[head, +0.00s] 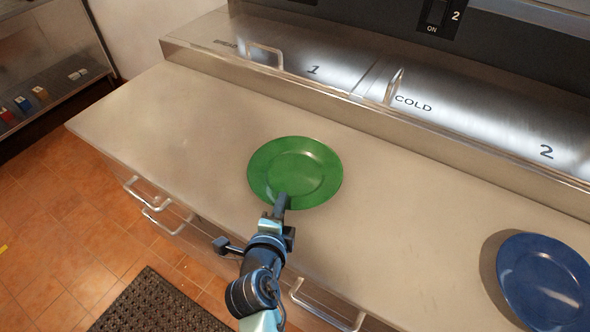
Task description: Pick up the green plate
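The green plate (292,166) lies on the steel counter (190,115), in the middle of the head view. It looks flat on the counter. My gripper (283,201) reaches in from below, and its dark tip overlaps the plate's near rim in the picture. I see the fingers nearly end-on, so I cannot tell whether they are open or shut, or whether they touch the rim. The tip hides a small piece of the near rim.
A blue plate (545,282) is on the counter at the lower right. Behind the counter is a raised steel unit with lids (320,65) and handles. Drawer handles (325,308) stick out along the counter's front. The counter left of the green plate is clear.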

